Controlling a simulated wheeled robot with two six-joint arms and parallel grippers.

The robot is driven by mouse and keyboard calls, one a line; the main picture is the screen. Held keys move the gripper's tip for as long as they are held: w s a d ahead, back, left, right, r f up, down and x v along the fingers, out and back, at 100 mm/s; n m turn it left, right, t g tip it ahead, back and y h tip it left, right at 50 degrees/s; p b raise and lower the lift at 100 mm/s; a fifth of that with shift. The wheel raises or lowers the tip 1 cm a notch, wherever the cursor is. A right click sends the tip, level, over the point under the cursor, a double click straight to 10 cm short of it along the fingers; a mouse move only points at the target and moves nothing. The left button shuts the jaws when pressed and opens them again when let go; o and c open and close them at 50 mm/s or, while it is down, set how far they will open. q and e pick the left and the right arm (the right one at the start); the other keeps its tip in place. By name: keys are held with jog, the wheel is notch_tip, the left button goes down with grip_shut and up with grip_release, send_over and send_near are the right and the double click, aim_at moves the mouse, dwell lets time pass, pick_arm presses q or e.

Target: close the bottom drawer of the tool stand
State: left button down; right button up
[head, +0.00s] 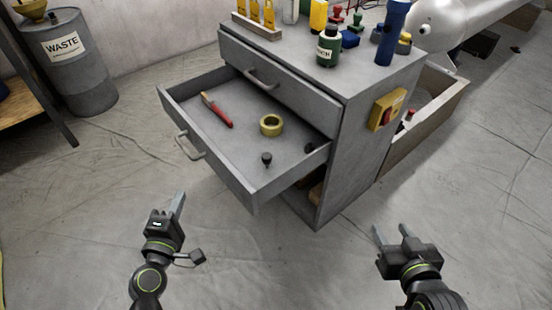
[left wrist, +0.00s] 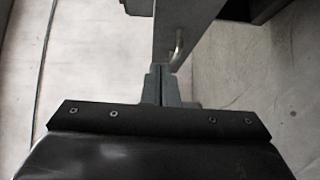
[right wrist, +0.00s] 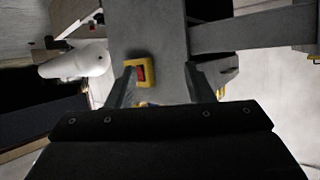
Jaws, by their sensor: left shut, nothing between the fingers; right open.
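The grey tool stand (head: 375,155) stands in the middle of the head view. Its bottom drawer (head: 225,170) is pulled well out and open. It has a bar handle (head: 190,147) on its front. The upper drawer (head: 285,85) is shut. My left gripper (head: 178,203) is shut and empty, in front of the open drawer and apart from it. In the left wrist view the drawer handle (left wrist: 179,45) shows just beyond its fingertips. My right gripper (head: 391,232) is open and empty, low at the right, in front of the stand's side.
The open drawer holds a red-handled tool (head: 217,110), a yellow tape roll (head: 270,125) and small dark knobs. Bottles and tools stand on top. A yellow box with a red switch (head: 387,108) is on the side. A waste drum (head: 75,60) is far left. The floor in front is clear.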

pick_arm(q)
jog(key=p, duration=0.1)
send_near(209, 148)
jog(key=w+a, duration=0.2)
jog(key=w, duration=0.1)
jog(key=shift+w+d+f, duration=0.15)
jog(key=shift+w+d, duration=1.2)
jog(key=shift+d, duration=0.15)
pick_arm(e)
jog(key=s+a+f+g+y, duration=0.1)
jog(key=s+f+g, duration=0.3)
jog(key=s+f, duration=0.1)
jog(key=shift+s+a+g, duration=0.3)
jog(key=shift+s, duration=0.1)
jog(key=shift+f, duration=0.1)
